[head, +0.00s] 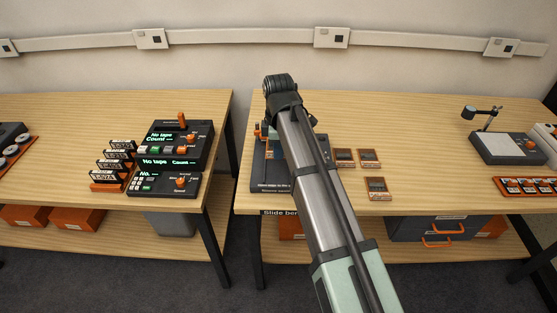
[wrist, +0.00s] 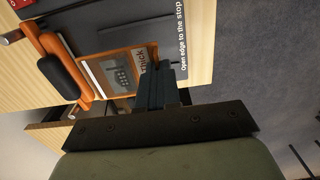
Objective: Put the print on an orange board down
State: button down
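In the wrist view, a print on an orange board (wrist: 122,72) shows a grey picture and a pale label strip along its right side. The dark fingers of my gripper (wrist: 160,84) are at its lower right edge and appear closed on it. The fingers hide that corner. Board and gripper are over the dark slide bench (wrist: 120,32), whose orange clamp (wrist: 62,65) with a black pad is just left of the board. Whether the board touches the bench is unclear. In the head view my arm hides the gripper, the held board and part of the bench (head: 262,178).
Three small orange-framed prints (head: 344,157) (head: 369,158) (head: 377,188) lie on the right table (head: 430,140) beside my arm. A lamp device (head: 508,148) and an orange tray (head: 528,187) are farther right. A gap separates the left table (head: 60,125), with its tape machines (head: 170,160).

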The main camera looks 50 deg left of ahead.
jog(key=shift+r, duration=0.5)
jog(key=shift+w+d+r, duration=0.1)
jog(key=shift+w+r, duration=0.15)
jog(key=shift+r, duration=0.05)
jog(key=w+d+m, duration=0.1)
jog(key=w+d, duration=0.4)
jog(key=w, duration=0.2)
jog(key=n, duration=0.1)
send_over(354, 201)
jog(key=shift+f, duration=1.3)
jog(key=shift+a+f, duration=0.1)
jog(key=shift+f, duration=4.8)
jog(key=shift+f, duration=0.1)
